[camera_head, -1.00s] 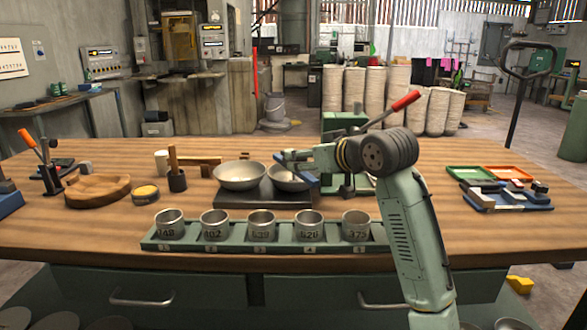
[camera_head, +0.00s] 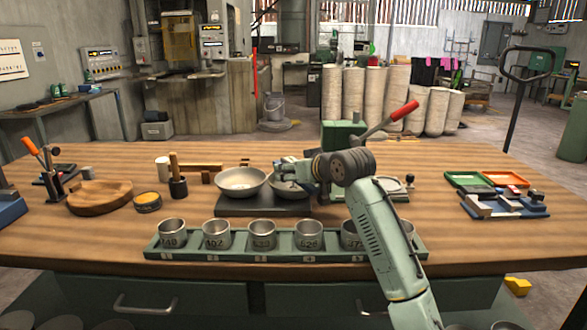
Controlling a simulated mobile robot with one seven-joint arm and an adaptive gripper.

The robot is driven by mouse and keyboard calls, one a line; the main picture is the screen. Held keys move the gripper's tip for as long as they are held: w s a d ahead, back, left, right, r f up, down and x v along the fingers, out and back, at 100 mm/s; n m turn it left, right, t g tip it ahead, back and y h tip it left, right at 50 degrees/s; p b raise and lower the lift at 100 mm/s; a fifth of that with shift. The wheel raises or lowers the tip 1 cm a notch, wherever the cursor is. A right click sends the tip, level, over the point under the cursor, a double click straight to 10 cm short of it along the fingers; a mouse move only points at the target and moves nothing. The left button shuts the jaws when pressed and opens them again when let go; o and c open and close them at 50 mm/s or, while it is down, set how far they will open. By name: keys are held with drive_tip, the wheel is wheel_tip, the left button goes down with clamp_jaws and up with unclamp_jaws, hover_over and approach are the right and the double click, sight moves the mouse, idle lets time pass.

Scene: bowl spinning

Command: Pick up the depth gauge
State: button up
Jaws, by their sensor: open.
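I cannot pick out the depth gauge with certainty. Small blue and metal tools (camera_head: 508,205) lie on the right of the workbench, too small to tell apart. My gripper (camera_head: 280,170) is open and points left, over the right-hand metal bowl (camera_head: 285,188). It partly covers that bowl. A dark blue part shows under my wrist; I cannot tell whether it belongs to the gripper. The left-hand metal bowl (camera_head: 241,182) stands beside it on a dark base (camera_head: 262,207).
A green rack (camera_head: 200,255) of numbered metal cups runs along the front edge, partly behind my arm. A green machine with a red-handled lever (camera_head: 404,111) stands behind my wrist. A wooden dish (camera_head: 99,198) lies left. Green (camera_head: 467,179) and orange (camera_head: 503,178) trays lie right.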

drive_tip(key=shift+c, duration=0.6)
clamp_jaws()
